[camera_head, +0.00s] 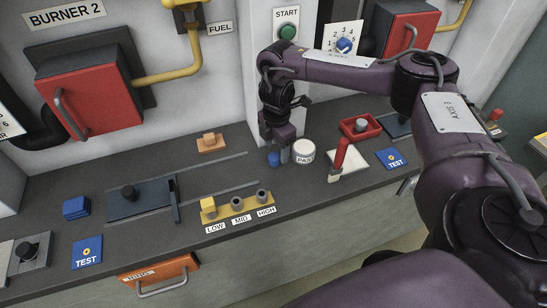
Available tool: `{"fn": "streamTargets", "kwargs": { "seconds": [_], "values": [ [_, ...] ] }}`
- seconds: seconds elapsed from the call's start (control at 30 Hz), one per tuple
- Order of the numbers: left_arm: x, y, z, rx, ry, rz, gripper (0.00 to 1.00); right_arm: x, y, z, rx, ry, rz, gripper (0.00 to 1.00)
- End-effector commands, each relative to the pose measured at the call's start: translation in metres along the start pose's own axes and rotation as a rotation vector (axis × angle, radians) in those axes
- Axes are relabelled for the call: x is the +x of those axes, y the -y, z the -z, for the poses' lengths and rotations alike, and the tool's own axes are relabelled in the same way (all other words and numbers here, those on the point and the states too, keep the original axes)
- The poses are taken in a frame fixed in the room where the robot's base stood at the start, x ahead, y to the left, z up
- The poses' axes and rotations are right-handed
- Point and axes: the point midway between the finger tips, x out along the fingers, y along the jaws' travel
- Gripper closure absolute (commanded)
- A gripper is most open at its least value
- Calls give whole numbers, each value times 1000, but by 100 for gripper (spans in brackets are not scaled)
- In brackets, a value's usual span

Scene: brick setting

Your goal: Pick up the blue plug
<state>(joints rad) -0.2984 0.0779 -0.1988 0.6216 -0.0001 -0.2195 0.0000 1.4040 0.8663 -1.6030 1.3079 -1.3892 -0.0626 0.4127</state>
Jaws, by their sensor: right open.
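The blue plug (273,159) is a small blue cylinder on the dark counter, just left of the white round "PASS"-like labelled piece (304,151). My right gripper (279,148) points down right above and behind the plug, with its jaws open. A finger stands close to the plug's right side. I cannot tell whether the fingers touch the plug or straddle it. My left gripper is not in view.
A red handle on a white base (341,158) and a red tray (360,128) stand to the right. A yellow strip (238,207) with LOW, MID and HIGH posts lies in front left. An orange block (211,143) sits left. A wall pillar (284,70) rises close behind the gripper.

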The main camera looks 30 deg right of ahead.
Motion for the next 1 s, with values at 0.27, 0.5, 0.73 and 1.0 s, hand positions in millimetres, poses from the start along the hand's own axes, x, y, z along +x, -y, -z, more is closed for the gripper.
{"fn": "streamTargets", "kwargs": {
  "seconds": [0.27, 0.5, 0.73, 1.0],
  "values": [
    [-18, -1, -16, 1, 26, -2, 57, 38, -3, 3, -1, 1, 3, 39],
    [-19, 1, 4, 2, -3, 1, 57, 49, -3, 3, -1, 0, -1, 39],
    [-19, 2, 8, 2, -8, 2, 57, 49, -3, 3, -1, 0, -1, 55],
    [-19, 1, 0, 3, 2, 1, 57, 49, -3, 3, -1, 0, -1, 88]
  ]
}}
